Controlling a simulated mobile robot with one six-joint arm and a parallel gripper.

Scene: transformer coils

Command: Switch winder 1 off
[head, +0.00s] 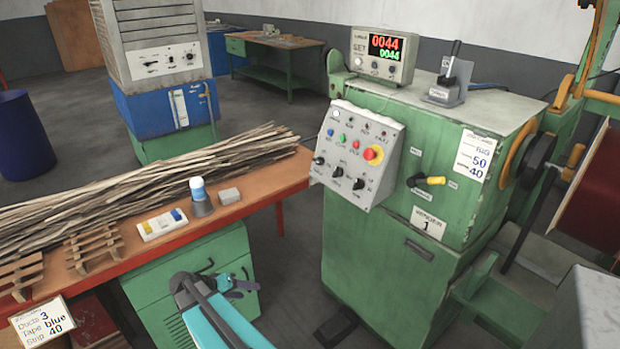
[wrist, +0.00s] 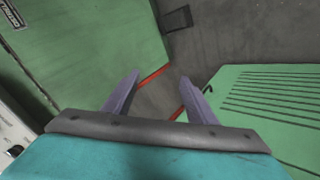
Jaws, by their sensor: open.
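Winder 1 (head: 385,255) is a green machine with a plate reading 1 on its front. Its tilted grey control panel (head: 343,172) has small lamps, blue, green and red buttons, a red mushroom button on yellow (head: 373,154) and black knobs.
A lever unit (head: 448,85) sits on the winder. A dark pedal (head: 335,326) lies on the floor. A floor gap separates bench and winder.

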